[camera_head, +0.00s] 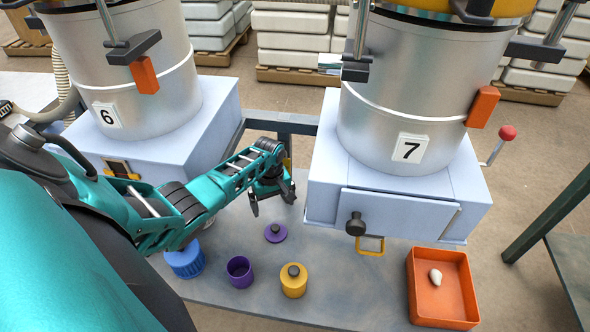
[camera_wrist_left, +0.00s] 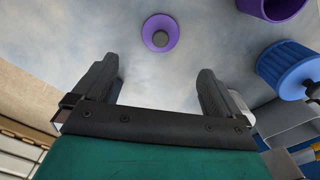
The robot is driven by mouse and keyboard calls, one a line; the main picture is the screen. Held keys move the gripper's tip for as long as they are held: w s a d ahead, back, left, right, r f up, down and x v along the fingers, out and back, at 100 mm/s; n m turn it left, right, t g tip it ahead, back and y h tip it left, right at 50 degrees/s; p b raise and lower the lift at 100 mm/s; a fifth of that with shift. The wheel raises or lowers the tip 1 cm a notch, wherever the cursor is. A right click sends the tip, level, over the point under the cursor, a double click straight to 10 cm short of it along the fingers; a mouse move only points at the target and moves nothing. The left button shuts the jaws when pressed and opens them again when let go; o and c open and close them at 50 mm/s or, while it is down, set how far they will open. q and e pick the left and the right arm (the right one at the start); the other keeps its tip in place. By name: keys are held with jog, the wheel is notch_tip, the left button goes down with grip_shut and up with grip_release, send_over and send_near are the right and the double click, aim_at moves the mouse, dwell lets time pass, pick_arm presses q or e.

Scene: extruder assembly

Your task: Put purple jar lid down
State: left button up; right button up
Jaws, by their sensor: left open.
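The purple jar lid (camera_head: 276,233), a flat disc with a dark knob, lies on the grey table. It also shows in the left wrist view (camera_wrist_left: 160,33), beyond my fingertips. My left gripper (camera_head: 273,201) is open and empty behind the lid and apart from it. Its two dark fingers (camera_wrist_left: 160,85) stand wide apart in the wrist view. The open purple jar (camera_head: 239,271) stands upright in front and to the left of the lid, and its rim shows at the top of the wrist view (camera_wrist_left: 272,8). My right gripper is not in view.
A yellow jar with its lid on (camera_head: 293,281) and a blue ribbed jar (camera_head: 185,262) stand nearby. An orange tray (camera_head: 442,288) with a white object is at the right. Machines 6 (camera_head: 110,116) and 7 (camera_head: 411,148) stand behind the table.

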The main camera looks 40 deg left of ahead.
pick_arm(q)
jog(key=s+d+f+m+t, duration=0.2)
jog(key=s+d+m, duration=0.15)
jog(key=d, duration=0.25)
jog(key=s+d+f+m+t, duration=0.2)
jog(key=d+m+t, duration=0.1)
jog(key=d+m, duration=0.25)
jog(key=s+d+r+m+t+h, duration=0.1)
jog(key=s+d+r+m+t, duration=0.2)
jog(key=d+r, duration=0.3)
jog(key=s+d+r+m+t+h, duration=0.1)
jog(key=s+d+r+m+t, duration=0.1)
jog(key=d+r, duration=0.5)
jog(key=shift+s+r+m+t+h, duration=0.25)
jog(key=shift+s+m+t+h, duration=0.25)
jog(key=shift+s, duration=0.75)
